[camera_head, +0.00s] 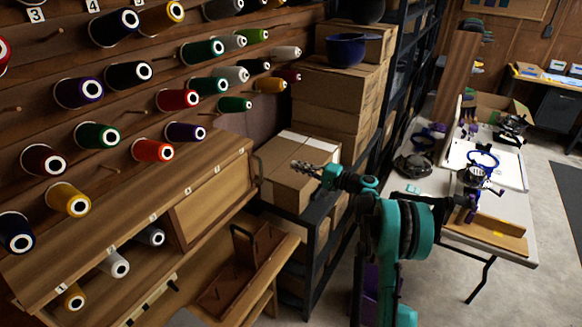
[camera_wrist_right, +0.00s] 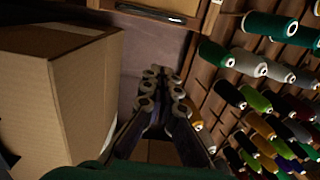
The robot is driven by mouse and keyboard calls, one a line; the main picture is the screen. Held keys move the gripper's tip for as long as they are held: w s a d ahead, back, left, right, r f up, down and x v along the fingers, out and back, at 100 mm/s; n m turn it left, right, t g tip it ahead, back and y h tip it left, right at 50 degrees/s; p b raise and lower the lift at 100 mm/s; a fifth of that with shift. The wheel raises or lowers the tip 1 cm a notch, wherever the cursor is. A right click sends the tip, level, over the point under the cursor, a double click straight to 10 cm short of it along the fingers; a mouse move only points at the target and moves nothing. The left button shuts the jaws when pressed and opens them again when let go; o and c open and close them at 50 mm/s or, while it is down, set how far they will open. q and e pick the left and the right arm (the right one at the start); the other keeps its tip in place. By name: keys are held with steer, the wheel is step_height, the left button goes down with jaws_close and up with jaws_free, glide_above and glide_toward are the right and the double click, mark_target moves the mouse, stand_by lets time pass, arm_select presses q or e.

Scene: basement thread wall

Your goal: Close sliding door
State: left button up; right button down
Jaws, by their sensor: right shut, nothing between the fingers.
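The sliding door (camera_head: 212,196) is a light wooden panel at the right end of the low wooden cabinet (camera_head: 120,222). A dark bar handle (camera_head: 259,168) stands at its right edge. The compartment left of the door is open and shows spools inside. My right gripper (camera_head: 303,167) is shut and empty, to the right of the handle and apart from it, in front of a cardboard box. In the right wrist view, my gripper fingers (camera_wrist_right: 164,88) point toward a wooden panel with a dark handle (camera_wrist_right: 150,13) at the top edge. My left gripper is out of view.
Thread spools (camera_head: 175,98) on pegs cover the wall above the cabinet. Cardboard boxes (camera_head: 300,172) on a dark shelf stand close to my right gripper. An open wooden tray (camera_head: 243,270) juts out below the door. A worktable (camera_head: 440,185) with tools stands right.

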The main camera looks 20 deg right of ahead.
steer(key=x, duration=0.3)
steer(key=b+x, duration=0.1)
steer(key=x, duration=0.3)
steer(key=shift+w+a+f, duration=0.2)
steer(key=shift+w, duration=0.05)
steer(key=a, duration=0.1)
steer(key=s+a+b, duration=0.1)
steer(key=a, duration=0.1)
steer(key=shift+s+a+r, duration=0.1)
steer(key=shift+s+a, duration=0.2)
steer(key=shift+a, duration=0.05)
steer(key=shift+a, duration=0.1)
steer(key=s+a+b, duration=0.1)
steer(key=s+a, duration=0.9)
steer(key=a, duration=0.3)
steer(key=s+a+b, duration=0.1)
steer(key=s+a, duration=1)
steer(key=a, duration=0.3)
steer(key=shift+s+a, duration=0.1)
steer(key=shift+s, duration=0.05)
